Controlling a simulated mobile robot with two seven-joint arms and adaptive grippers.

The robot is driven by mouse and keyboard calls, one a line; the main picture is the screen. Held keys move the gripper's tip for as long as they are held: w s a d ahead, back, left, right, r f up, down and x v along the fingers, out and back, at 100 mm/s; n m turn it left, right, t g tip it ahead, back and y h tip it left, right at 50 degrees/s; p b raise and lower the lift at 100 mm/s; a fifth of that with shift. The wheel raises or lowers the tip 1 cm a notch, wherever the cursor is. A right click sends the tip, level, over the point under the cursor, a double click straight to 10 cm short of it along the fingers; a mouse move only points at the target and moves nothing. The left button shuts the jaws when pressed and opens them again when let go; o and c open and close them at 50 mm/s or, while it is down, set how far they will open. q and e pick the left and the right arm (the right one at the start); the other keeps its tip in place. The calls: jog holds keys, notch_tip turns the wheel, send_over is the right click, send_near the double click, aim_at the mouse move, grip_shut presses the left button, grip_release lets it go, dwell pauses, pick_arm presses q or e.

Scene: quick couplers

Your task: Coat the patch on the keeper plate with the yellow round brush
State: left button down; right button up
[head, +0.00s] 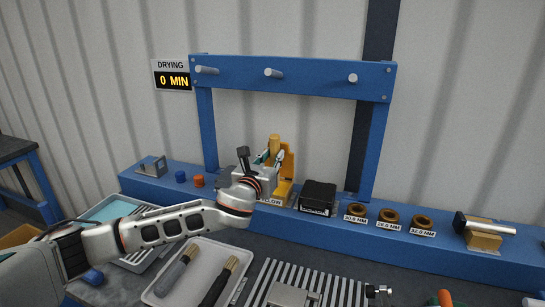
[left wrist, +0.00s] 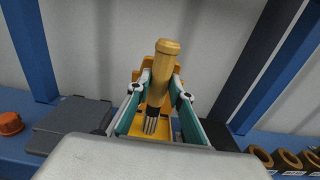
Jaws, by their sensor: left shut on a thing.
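My left gripper (head: 270,158) is at the back ledge, shut on the yellow round brush (head: 274,144). In the left wrist view the brush (left wrist: 160,85) stands nearly upright between the teal fingers, its grey lower end down at a yellow holder (left wrist: 172,128). I cannot tell whether that end touches the holder. In the head view the holder (head: 285,190) is partly hidden by my gripper. A grey plate (head: 292,296), perhaps the keeper plate, lies on a striped rack at the bottom edge; no patch can be made out. My right gripper is not in view.
A light tray (head: 210,250) holds two other brushes. A black box (head: 318,196), several brown rings (head: 389,217) and a yellow block (head: 484,240) stand along the blue ledge. A blue frame with pegs (head: 290,76) rises behind. The drying sign (head: 172,76) reads 0 MIN.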

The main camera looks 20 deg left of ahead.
aim_at(273, 137)
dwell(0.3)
pick_arm(q)
jog(key=shift+f, duration=0.55)
jog(key=shift+f, duration=0.15)
dwell(0.7)
notch_tip(273, 137, up, 3)
jog(key=shift+f+p, duration=0.2)
jog(key=shift+p, duration=1)
jog(key=shift+r, duration=2.35)
